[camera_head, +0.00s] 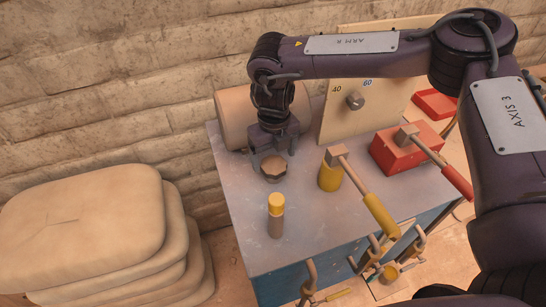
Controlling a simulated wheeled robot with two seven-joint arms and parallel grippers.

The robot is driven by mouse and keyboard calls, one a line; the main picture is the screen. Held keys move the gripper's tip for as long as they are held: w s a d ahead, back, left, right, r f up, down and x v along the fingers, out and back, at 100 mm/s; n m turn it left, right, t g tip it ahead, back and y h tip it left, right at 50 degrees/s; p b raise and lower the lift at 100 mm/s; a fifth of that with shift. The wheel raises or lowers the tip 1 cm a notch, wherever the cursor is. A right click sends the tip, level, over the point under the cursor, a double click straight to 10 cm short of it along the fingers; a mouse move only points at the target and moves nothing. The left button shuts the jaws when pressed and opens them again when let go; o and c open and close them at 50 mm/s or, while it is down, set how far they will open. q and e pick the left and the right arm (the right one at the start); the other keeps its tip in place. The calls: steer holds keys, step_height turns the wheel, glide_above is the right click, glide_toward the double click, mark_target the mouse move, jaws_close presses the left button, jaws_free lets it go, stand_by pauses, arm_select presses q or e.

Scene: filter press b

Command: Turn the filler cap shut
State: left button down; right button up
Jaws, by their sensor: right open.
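The filler cap (274,169) looks like a small brown faceted knob on the grey top of the press (238,210), toward its back left. My right gripper (275,156) reaches down from above, with its fingers spread at the cap's back edge. One finger is at the cap's left, the other at its right. I cannot tell whether either finger touches the cap. My left gripper is not in view.
A yellow-topped cylinder (276,216) stands in front of the cap. A yellow post with a lever (330,178) and a red box with a red-handled lever (398,152) are to the right. A panel with a knob (355,101) stands behind. Stacked sacks (80,225) fill the left.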

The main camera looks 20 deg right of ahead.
mark_target(274, 167)
step_height(274, 167, down, 3)
steer(key=shift+w+r, duration=0.15)
steer(key=c, duration=1)
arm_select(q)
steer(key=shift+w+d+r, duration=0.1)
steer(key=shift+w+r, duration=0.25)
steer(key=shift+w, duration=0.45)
arm_select(e)
steer(key=shift+o, duration=0.2)
